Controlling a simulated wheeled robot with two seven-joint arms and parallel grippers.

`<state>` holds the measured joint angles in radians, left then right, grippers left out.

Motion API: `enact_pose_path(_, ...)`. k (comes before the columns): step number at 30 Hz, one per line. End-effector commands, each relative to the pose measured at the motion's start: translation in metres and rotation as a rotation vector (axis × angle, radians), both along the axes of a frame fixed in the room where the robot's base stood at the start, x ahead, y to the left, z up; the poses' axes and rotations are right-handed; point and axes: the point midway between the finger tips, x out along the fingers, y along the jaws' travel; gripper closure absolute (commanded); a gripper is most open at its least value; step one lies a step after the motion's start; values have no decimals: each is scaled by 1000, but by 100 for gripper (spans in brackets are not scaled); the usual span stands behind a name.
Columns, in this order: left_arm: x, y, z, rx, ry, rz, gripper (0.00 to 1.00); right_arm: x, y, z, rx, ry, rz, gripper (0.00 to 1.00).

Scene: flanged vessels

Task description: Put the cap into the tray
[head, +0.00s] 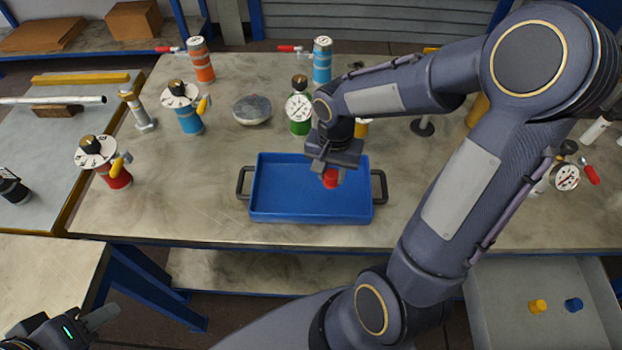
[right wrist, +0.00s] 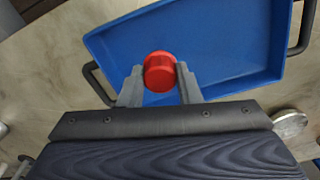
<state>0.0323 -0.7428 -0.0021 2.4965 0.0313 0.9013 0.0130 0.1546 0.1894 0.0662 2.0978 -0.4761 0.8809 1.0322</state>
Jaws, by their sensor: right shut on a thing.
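The cap (head: 331,179) is small and red. My right gripper (head: 329,171) is shut on it and holds it over the right part of the blue tray (head: 283,217). In the right wrist view the red cap (right wrist: 159,72) sits between the two grey fingertips of the right gripper (right wrist: 160,78), with the blue tray (right wrist: 228,40) beyond it. The tray is empty where it shows and has a dark handle at each end. I cannot tell exactly how high the cap is above the tray floor. My left gripper (head: 98,318) is at the lower left, away from the tray; its finger opening is unclear.
Behind the tray stand a green vessel with a gauge (head: 299,110), a blue vessel (head: 188,118) and a grey round lid (head: 252,109). A red vessel (head: 117,174) stands at the left. A lower bin at right holds a yellow cap (head: 537,306) and a blue cap (head: 573,305).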

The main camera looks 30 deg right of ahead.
Motion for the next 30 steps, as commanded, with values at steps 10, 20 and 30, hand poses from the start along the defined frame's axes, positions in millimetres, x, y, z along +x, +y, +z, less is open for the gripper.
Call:
enact_pose_path(10,0,0,4,0,0,0,64,46,17,-53,1,2,1,91)
enact_pose_path(20,0,0,4,0,0,0,64,54,20,-88,0,3,0,91)
enact_pose_path(30,0,0,4,0,0,0,64,55,19,-94,0,-1,-1,91)
